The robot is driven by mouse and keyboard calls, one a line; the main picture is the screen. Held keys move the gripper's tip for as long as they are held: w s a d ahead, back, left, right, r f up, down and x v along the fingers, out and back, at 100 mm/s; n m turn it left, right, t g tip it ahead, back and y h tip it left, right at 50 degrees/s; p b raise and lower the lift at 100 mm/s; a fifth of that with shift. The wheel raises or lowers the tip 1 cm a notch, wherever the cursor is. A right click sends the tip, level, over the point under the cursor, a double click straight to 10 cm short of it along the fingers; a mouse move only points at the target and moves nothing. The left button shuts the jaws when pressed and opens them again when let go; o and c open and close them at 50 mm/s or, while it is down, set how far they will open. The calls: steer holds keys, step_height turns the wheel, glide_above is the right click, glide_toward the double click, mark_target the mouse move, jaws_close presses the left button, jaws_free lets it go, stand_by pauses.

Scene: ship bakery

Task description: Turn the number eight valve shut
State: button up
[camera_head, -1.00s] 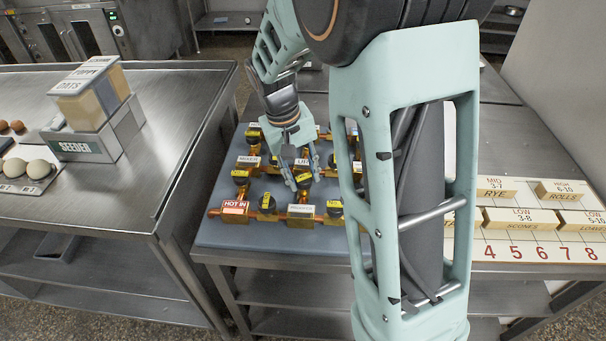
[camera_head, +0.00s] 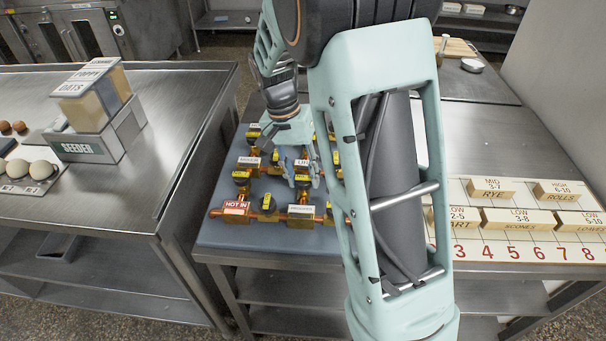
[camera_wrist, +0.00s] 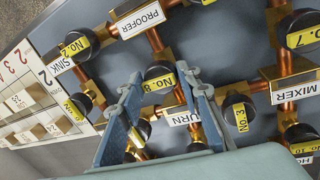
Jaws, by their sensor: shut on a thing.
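The number eight valve (camera_wrist: 160,81) has a black round knob with a yellow "No. 8" label, on copper piping. It shows in the wrist view between my fingertips. My gripper (camera_wrist: 161,84) has one finger on each side of this knob and is shut on it. In the head view my gripper (camera_head: 303,179) points down into the middle of the valve board (camera_head: 222,229). The knob is partly hidden there by my fingers. The label's band lies across the knob in the wrist view.
Close by in the wrist view are the No. 2 valve (camera_wrist: 74,47), No. 3 valve (camera_wrist: 238,113) and No. 7 valve (camera_wrist: 300,30). Plates read PROOFER (camera_wrist: 139,19) and MIXER (camera_wrist: 297,88). A numbered board with wooden blocks (camera_head: 490,190) lies right; a seeder box (camera_head: 88,142) stands left.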

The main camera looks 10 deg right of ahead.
steer(key=shift+a, duration=0.2)
steer(key=o, duration=1.1)
steer(key=shift+d, duration=0.1)
steer(key=shift+w+r, duration=0.1)
steer(key=shift+r, duration=0.2)
steer(key=v, duration=1.1)
steer(key=shift+r, duration=0.25)
